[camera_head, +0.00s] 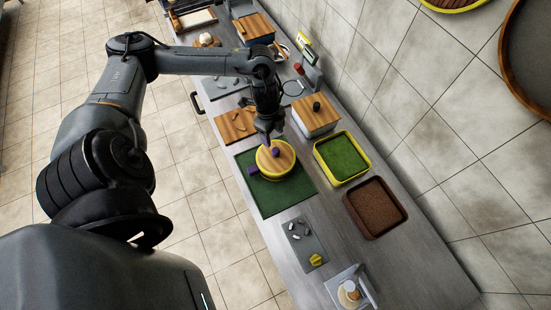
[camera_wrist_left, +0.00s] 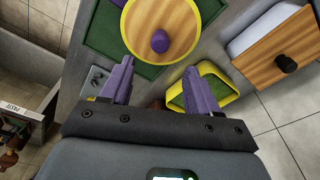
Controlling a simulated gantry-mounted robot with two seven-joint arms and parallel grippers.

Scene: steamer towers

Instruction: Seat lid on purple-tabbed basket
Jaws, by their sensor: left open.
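The round wooden lid (camera_head: 268,161) with a yellow rim and purple knob (camera_head: 275,153) lies on top of the yellow basket (camera_head: 279,178) on the green mat (camera_head: 296,199). A purple tab (camera_head: 253,171) sticks out at the basket's left side. The lid (camera_wrist_left: 177,20) and its knob (camera_wrist_left: 160,42) also show in the left wrist view. My left gripper (camera_head: 267,140) is just above the lid. In its wrist view its purple fingers (camera_wrist_left: 159,82) are spread apart, with nothing between them and the knob beyond their tips. How evenly the lid sits is hard to tell. My right gripper is out of view.
A yellow tray with a green inside (camera_head: 342,157) and a brown tray (camera_head: 375,207) stand right of the mat. A wood-topped box with a dark knob (camera_head: 316,116) is behind it. A grey board with small items (camera_head: 304,243) lies in front. The wall borders the right side.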

